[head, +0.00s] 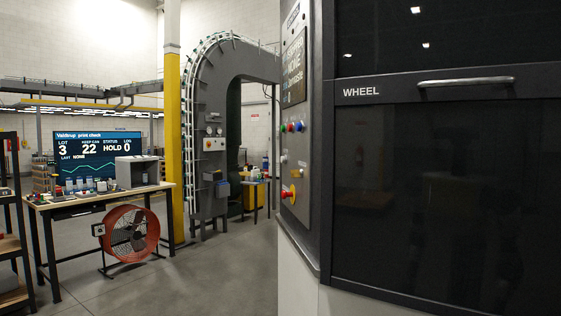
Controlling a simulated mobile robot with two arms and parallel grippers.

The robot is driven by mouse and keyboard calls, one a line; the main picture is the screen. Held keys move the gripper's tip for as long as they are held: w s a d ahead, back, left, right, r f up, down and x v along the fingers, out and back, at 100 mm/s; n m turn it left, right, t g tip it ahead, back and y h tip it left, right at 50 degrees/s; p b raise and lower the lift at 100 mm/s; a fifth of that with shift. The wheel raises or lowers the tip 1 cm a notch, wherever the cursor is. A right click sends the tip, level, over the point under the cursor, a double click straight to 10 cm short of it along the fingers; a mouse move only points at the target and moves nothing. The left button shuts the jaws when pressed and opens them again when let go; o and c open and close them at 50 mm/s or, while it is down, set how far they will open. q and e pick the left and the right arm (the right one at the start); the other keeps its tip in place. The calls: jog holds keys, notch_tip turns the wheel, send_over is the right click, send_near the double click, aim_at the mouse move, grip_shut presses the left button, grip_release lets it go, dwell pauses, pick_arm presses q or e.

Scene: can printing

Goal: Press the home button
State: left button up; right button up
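A grey control panel (297,165) is on the side of the large dark machine (420,200), seen at a steep angle. It carries a row of small buttons: a green button (284,128), a blue button (291,127) and a red button (299,126). Lower down is a red knob on yellow (289,193). A dark display (294,70) with pale text is above the buttons. I cannot read which button is the home button. Neither of my grippers is in view.
The machine's front has a "WHEEL" door with a metal handle (466,82). At the left stand a workbench (110,194) with a screen (85,157) and an orange fan (130,233). A yellow column (173,150) stands behind. Grey floor (215,280) is clear before the machine.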

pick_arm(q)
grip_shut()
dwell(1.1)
